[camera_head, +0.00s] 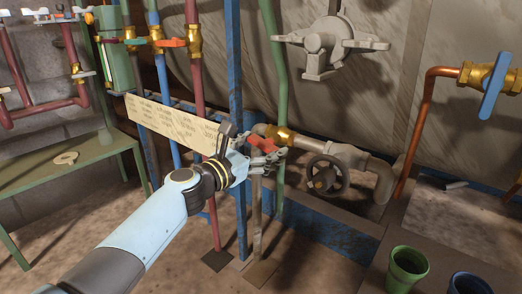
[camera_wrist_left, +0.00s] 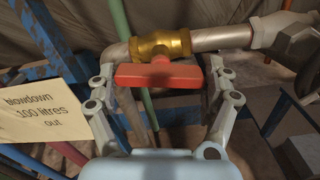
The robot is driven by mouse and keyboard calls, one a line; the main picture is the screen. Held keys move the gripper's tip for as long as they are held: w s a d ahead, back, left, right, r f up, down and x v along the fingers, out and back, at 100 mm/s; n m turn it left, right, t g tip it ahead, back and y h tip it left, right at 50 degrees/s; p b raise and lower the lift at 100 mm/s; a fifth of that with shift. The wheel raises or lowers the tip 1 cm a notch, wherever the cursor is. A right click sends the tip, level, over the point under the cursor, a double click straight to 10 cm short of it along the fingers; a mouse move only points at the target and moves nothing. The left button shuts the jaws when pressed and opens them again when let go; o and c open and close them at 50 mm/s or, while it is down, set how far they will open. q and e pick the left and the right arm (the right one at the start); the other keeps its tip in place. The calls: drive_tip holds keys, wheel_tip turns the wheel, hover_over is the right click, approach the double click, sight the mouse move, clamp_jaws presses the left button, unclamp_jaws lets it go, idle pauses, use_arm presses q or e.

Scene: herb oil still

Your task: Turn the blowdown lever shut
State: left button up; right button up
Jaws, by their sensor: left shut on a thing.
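The blowdown lever is a red handle (camera_wrist_left: 158,75) on a brass valve body (camera_wrist_left: 160,46) in the left wrist view. There the handle looks roughly in line with the grey pipe (camera_wrist_left: 222,38) behind it. In the head view the red lever (camera_head: 262,144) is partly hidden by my gripper, beside the brass fitting (camera_head: 282,135). My left gripper (camera_head: 266,156) is at the lever. In the left wrist view its fingers (camera_wrist_left: 162,82) stand at the two ends of the handle, shut on it. My right gripper is in neither view.
A cream label (camera_wrist_left: 38,108) reading "blowdown 100 litres out" hangs left of the valve. A dark handwheel (camera_head: 327,176) sits right of the lever on the pipework. Blue post (camera_head: 236,80) and green pipe (camera_head: 277,75) rise close by. A green bucket (camera_head: 407,270) stands lower right.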

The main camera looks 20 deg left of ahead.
use_arm(q)
drive_tip(key=shift+f+m, duration=0.2)
drive_tip(key=shift+m, duration=0.3)
use_arm(e)
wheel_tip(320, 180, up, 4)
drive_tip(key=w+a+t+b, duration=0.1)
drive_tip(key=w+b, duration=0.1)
drive_tip(key=b, duration=0.1)
use_arm(q)
drive_tip(key=m+b, duration=0.3)
drive_tip(key=m, duration=1.1)
drive_tip(key=shift+s+m, duration=0.1)
drive_tip(key=shift+m, duration=0.2)
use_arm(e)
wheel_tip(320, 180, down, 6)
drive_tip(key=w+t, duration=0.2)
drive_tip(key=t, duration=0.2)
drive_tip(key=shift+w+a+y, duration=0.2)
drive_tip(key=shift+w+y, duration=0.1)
use_arm(q)
drive_tip(key=shift+m, duration=0.3)
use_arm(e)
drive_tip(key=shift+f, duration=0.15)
use_arm(q)
drive_tip(key=o, duration=1)
drive_tip(key=shift+r, duration=0.1)
